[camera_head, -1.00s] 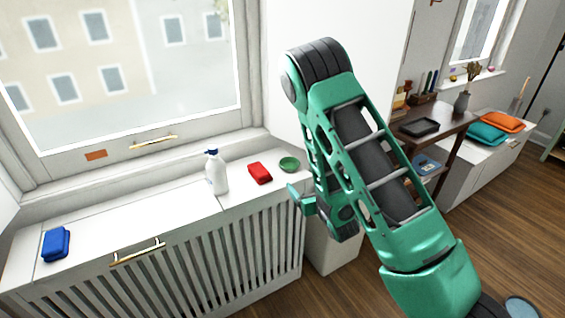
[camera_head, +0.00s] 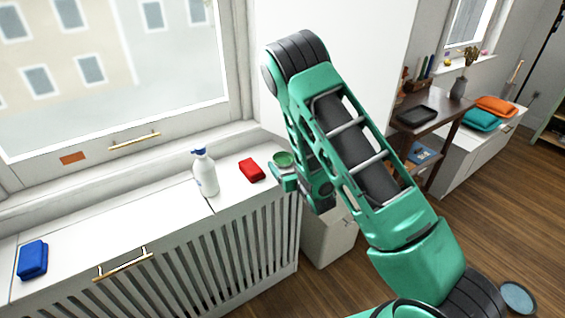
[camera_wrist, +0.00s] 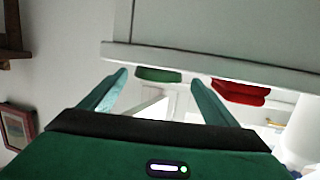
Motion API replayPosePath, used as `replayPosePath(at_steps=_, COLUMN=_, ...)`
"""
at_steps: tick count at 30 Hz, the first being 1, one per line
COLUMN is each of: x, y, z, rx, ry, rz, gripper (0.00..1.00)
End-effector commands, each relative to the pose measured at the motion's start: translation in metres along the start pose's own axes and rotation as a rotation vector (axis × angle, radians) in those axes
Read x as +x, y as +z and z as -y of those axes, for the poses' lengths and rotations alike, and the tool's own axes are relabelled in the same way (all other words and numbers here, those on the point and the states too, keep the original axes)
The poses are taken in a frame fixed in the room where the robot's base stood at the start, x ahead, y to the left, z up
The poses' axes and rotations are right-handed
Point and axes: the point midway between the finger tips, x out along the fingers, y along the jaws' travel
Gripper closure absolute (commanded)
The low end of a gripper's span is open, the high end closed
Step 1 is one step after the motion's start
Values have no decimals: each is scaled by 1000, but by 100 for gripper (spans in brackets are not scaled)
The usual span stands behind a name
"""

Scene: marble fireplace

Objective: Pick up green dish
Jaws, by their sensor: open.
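The green dish (camera_head: 283,158) is a small round dish on the white ledge, right of the red item. My gripper (camera_head: 284,182) is at the ledge's front edge, just in front of the dish, and its near part covers some of the dish's lower side. In the wrist view, which looks upside down, the green dish (camera_wrist: 158,75) shows between the tips of my open gripper (camera_wrist: 158,78). The jaws are empty. I cannot tell whether the fingers reach around the dish.
A red folded item (camera_head: 251,169) lies left of the dish, and it shows beside the right finger in the wrist view (camera_wrist: 238,92). A white bottle (camera_head: 206,176) stands farther left, then a blue item (camera_head: 33,259). A wall (camera_head: 325,90) rises behind the arm.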

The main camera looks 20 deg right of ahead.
Motion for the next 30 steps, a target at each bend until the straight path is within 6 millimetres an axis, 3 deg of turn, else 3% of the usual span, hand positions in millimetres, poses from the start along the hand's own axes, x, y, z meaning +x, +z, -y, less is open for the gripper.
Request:
replayPosePath(at_steps=9, x=41, y=0, z=-3, rx=-1, ry=-2, rz=0, gripper=18)
replayPosePath(at_steps=19, x=48, y=0, z=-3, rx=-1, ry=-1, rz=0, gripper=18)
replayPosePath(at_steps=25, x=48, y=0, z=-3, rx=-1, ry=-1, rz=0, gripper=61)
replayPosePath(at_steps=30, x=48, y=0, z=-3, rx=-1, ry=-1, rz=-1, gripper=61)
